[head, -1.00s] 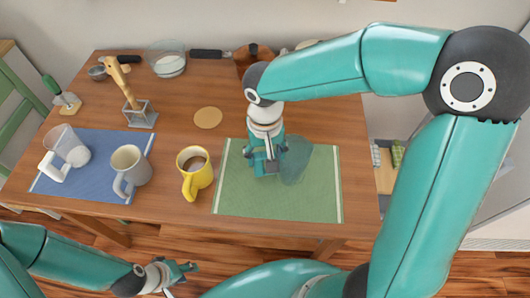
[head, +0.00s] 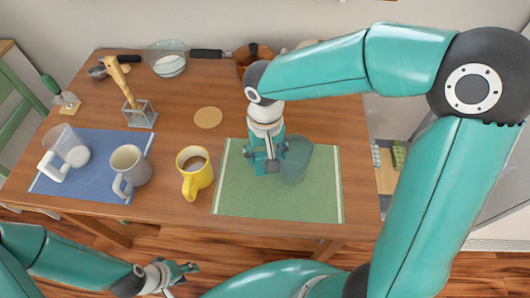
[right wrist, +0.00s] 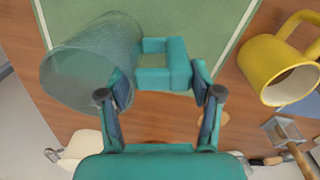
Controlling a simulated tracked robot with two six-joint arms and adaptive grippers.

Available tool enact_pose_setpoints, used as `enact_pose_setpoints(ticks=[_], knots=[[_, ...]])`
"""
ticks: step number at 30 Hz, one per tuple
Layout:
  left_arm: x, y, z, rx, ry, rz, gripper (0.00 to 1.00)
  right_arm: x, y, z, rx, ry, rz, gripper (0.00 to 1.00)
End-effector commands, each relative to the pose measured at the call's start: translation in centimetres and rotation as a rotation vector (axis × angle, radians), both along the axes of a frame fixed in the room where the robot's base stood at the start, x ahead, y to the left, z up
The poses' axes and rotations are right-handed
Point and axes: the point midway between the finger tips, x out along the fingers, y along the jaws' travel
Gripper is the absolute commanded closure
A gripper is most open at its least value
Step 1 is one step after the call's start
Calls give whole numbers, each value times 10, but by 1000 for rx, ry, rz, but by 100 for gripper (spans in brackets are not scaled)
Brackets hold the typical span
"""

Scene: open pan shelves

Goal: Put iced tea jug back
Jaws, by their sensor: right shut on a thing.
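The translucent blue-green jug (head: 295,163) is over the green mat (head: 285,203) right of the table's middle. It also shows in the right wrist view (right wrist: 88,65), with its squared teal handle (right wrist: 165,78) toward the fingers. My right gripper (head: 264,163) is at the jug's left side, shut on that handle. Its fingers show in the right wrist view (right wrist: 157,92). I cannot tell whether the jug's base touches the mat. My left gripper (head: 190,275) is low in front of the table, apart from it, empty and with its fingers apart.
A yellow mug (head: 195,180) stands left of the green mat. A grey mug (head: 128,172) and a clear cup with a white handle (head: 72,150) stand on the blue mat (head: 92,188). A round coaster (head: 208,118) lies behind. Bowls and pans line the back.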

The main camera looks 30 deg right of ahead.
Motion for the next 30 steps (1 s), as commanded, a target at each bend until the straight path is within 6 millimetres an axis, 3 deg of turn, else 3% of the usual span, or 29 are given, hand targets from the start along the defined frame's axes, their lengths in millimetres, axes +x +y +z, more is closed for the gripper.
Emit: enact_pose_setpoints(ticks=[30], knots=[[0, 0, -8, 0, 0, 0, 60, 0, 0, -9, 0, 0, 0, 100]])
